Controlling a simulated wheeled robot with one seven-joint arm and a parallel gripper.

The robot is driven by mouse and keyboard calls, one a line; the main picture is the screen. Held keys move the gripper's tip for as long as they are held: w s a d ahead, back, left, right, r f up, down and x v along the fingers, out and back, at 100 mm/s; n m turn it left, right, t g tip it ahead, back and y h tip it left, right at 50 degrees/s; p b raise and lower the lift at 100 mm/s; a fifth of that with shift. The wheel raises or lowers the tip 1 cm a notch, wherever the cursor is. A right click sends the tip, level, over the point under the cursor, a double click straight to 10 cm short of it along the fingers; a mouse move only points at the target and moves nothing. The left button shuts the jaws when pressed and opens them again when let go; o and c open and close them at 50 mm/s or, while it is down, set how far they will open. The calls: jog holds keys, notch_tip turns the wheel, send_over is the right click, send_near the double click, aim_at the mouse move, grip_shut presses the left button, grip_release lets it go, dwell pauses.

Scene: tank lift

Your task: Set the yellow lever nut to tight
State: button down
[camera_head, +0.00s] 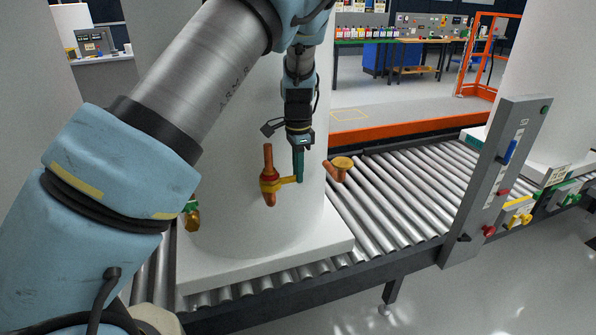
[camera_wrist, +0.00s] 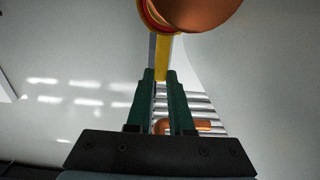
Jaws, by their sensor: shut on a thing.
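The yellow lever nut (camera_head: 268,184) sits around an upright copper pipe (camera_head: 268,157) in front of the white tank (camera_head: 230,225). A red band shows at the nut. Its lever points right in the head view, toward my gripper (camera_head: 299,177). The green fingers point down and are shut on the lever's end. In the wrist view the yellow lever (camera_wrist: 162,55) runs from the nut down to between the fingertips (camera_wrist: 158,76). The copper pipe's end (camera_wrist: 200,12) fills the top there. The exact contact on the lever is partly hidden by the fingers.
A copper fitting with a brass-coloured disc (camera_head: 342,163) sticks out right of my gripper. A brass fitting with a green part (camera_head: 192,216) is at the left. The tank's base stands on a roller conveyor (camera_head: 400,205). A grey control post (camera_head: 497,180) stands at the right.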

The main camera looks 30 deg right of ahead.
jog(key=shift+s, duration=0.1)
jog(key=s+a+m+b, duration=0.4)
jog(key=s+m+b, duration=0.1)
jog(key=m, duration=0.6)
jog(key=shift+s, duration=0.45)
jog(key=shift+a, duration=0.15)
jog(key=c, duration=0.8)
grip_release()
jog(key=shift+r, duration=0.1)
notch_tip(320, 180, up, 11)
jog(key=b, duration=0.2)
